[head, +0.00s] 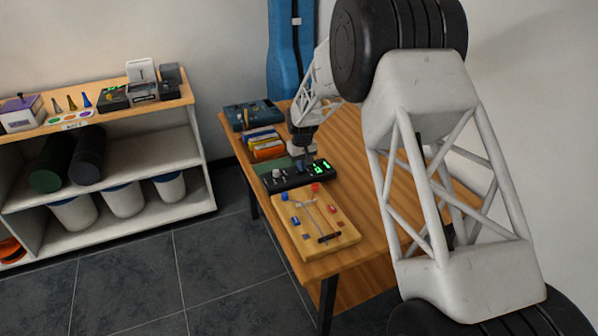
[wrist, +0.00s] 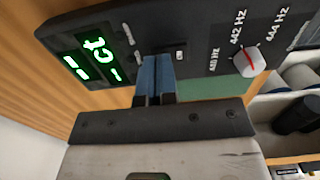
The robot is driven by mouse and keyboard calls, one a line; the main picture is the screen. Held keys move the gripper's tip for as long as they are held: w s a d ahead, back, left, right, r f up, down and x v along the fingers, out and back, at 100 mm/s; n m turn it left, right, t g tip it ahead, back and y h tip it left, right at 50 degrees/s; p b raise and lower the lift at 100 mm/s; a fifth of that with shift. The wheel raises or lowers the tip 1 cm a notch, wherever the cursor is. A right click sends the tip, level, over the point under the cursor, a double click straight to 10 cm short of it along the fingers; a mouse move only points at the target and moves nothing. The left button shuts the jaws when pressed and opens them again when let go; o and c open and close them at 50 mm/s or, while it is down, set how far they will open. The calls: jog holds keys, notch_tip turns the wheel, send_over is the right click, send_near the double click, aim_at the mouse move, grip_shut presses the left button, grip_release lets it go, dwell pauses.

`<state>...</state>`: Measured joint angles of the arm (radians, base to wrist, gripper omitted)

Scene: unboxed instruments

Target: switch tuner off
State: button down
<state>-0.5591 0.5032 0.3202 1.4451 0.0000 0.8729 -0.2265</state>
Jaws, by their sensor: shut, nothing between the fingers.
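The tuner (head: 290,183) is a black box with a lit green display, lying on the wooden table. In the wrist view the tuner (wrist: 205,30) fills the upper part, with green characters on its display (wrist: 90,57) at left. A pale knob (wrist: 250,61) with a red line sits at right among Hz marks. A small white-outlined marking or control (wrist: 180,55) lies between display and knob. My gripper (head: 303,165) is over the tuner's middle; its blue-grey fingers (wrist: 155,72) are together and empty, close to the face. They hide part of it, and contact cannot be told.
A wooden board (head: 340,243) with coloured parts lies in front of the tuner. Orange and yellow boxes (head: 265,148) and a blue device (head: 252,114) stand behind it. A blue case (head: 288,50) leans at the wall. A shelf (head: 150,137) is at left. The table's right side is bare.

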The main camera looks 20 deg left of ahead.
jog(key=shift+f, duration=0.35)
dwell(0.3)
jog(key=shift+r, duration=3.5)
